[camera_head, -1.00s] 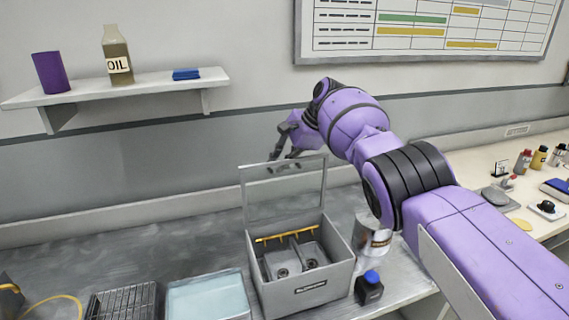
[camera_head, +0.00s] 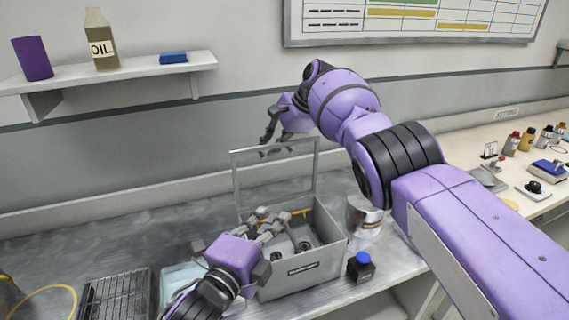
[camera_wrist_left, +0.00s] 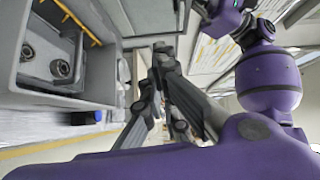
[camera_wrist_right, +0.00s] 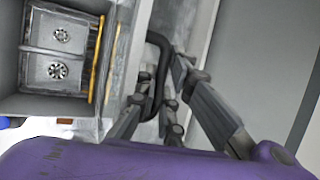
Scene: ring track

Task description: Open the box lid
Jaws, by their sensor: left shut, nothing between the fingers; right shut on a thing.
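The grey box (camera_head: 303,276) stands on the bench with its clear, grey-framed lid (camera_head: 236,185) raised about upright at its back. My right gripper (camera_head: 268,141) is at the lid's top edge, shut on the dark lid handle (camera_wrist_right: 160,50). The handle shows between its fingers in the right wrist view (camera_wrist_right: 168,72). My left gripper (camera_head: 268,222) is shut and empty, over the box's left part, in front of the lid. It hides part of the opening. In the left wrist view its fingers (camera_wrist_left: 163,62) are beside the box wall (camera_wrist_left: 100,68).
A blue-capped bottle (camera_head: 361,268) and a metal can (camera_head: 364,217) stand right of the box. A wire rack (camera_head: 115,296) and a pale tray (camera_head: 176,280) lie to the left. A wall shelf (camera_head: 120,72) is above. Bare bench lies behind the rack.

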